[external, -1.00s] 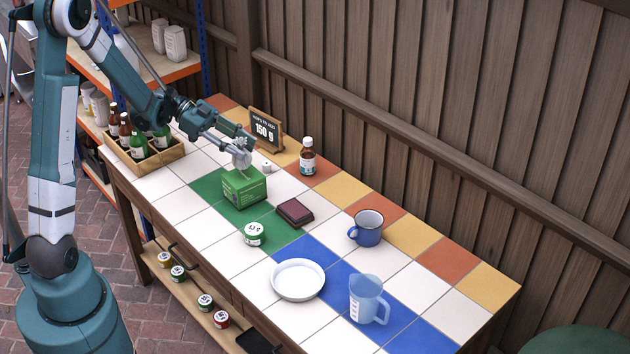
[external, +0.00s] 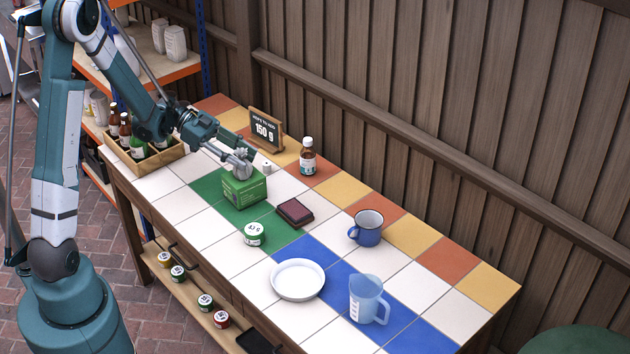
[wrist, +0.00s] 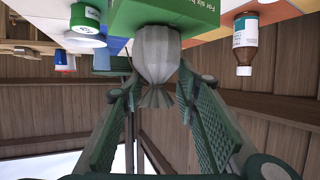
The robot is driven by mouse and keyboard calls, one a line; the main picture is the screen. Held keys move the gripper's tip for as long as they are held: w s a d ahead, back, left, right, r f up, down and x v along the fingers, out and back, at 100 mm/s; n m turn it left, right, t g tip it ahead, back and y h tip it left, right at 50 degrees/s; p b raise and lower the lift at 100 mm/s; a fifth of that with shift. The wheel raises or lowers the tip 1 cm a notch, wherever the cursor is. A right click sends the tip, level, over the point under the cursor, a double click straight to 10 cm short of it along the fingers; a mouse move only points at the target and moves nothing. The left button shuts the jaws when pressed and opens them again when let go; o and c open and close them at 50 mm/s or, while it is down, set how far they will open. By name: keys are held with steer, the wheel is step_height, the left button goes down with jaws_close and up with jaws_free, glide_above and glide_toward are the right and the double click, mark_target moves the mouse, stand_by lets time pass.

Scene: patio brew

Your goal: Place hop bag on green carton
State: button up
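The green carton (external: 245,188) stands on a green tile near the table's middle. In the wrist view the carton (wrist: 165,14) is at the top edge. The pale grey hop bag (wrist: 157,53) has a gathered neck pointing toward the wrist camera. In the external view the hop bag (external: 242,170) is at the carton's top and partly hidden by my gripper; I cannot tell whether it bears fully on the carton. My gripper (external: 240,162) reaches in from the upper left.
A brown bottle (external: 307,157) and a 150 g sign (external: 266,131) stand behind the carton. A dark red flat box (external: 295,211) and a small tin (external: 253,234) are in front. The blue mug (external: 367,228), white dish (external: 298,279) and jug (external: 367,299) stand farther right.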

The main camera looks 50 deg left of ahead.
steer(key=o, duration=0.5)
steer(key=shift+c, duration=0.2)
steer(key=shift+r, duration=0.1)
steer(key=shift+a+r, duration=0.1)
steer(key=shift+a, duration=0.05)
steer(key=p+v, duration=0.2)
steer(key=v, duration=0.9)
steer(key=shift+s+a+p, duration=0.15)
steer(key=shift+a+p, duration=0.15)
steer(key=shift+p, duration=0.1)
steer(key=shift+r, duration=0.15)
